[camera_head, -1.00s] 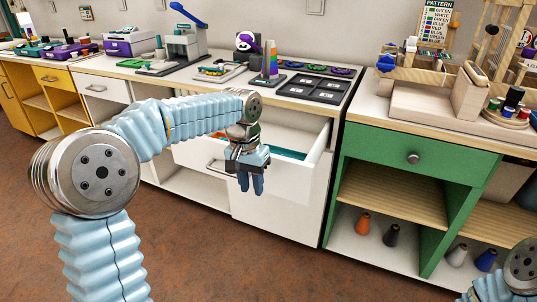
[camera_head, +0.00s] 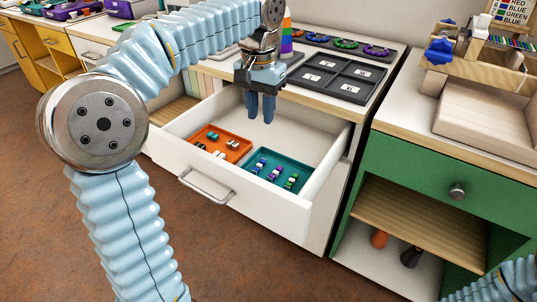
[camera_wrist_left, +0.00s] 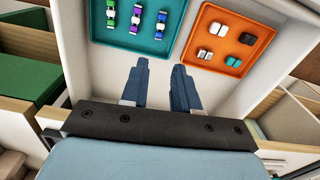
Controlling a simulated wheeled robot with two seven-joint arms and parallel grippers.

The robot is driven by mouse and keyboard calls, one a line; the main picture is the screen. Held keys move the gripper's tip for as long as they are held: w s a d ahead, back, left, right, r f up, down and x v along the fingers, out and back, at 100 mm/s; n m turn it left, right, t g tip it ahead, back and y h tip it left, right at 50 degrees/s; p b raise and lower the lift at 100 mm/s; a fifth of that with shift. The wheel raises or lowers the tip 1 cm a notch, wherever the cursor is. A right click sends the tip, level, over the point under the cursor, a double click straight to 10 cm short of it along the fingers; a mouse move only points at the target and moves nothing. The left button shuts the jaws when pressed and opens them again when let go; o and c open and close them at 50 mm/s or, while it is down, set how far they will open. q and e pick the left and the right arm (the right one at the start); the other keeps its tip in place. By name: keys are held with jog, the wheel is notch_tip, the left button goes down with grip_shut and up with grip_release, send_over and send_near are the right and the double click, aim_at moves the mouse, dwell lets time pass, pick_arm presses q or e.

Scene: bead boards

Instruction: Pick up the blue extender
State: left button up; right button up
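The blue extender (camera_head: 260,166) lies in a teal tray (camera_head: 254,179) inside an open white drawer, beside a purple extender (camera_head: 275,173) and a green extender (camera_head: 291,181). In the left wrist view the blue extender (camera_wrist_left: 160,22) is the right-hand one of the three in the teal tray (camera_wrist_left: 122,42). My left gripper (camera_head: 262,115) is above the rear part of the drawer, fingers pointing down. In the left wrist view its fingertips (camera_wrist_left: 160,66) are apart with nothing between them. My right gripper is out of view.
An orange tray (camera_head: 240,154) with small white, teal and dark pieces lies beside the teal one. The drawer's front (camera_head: 225,203) and side walls surround both trays. The countertop above holds a dark compartment tray (camera_head: 332,79). A green cabinet (camera_head: 420,177) stands to the right.

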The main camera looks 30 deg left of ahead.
pick_arm(q)
jog(key=b, duration=0.1)
send_over(261, 161)
jog(key=f, duration=0.7)
jog(key=shift+w+f, duration=0.2)
jog(key=shift+f, duration=0.15)
jog(key=f, duration=0.4)
jog(key=f+b, duration=0.1)
jog(key=shift+s+f, duration=0.25)
jog(key=shift+f, duration=0.15)
jog(key=shift+c, duration=0.4)
grip_shut()
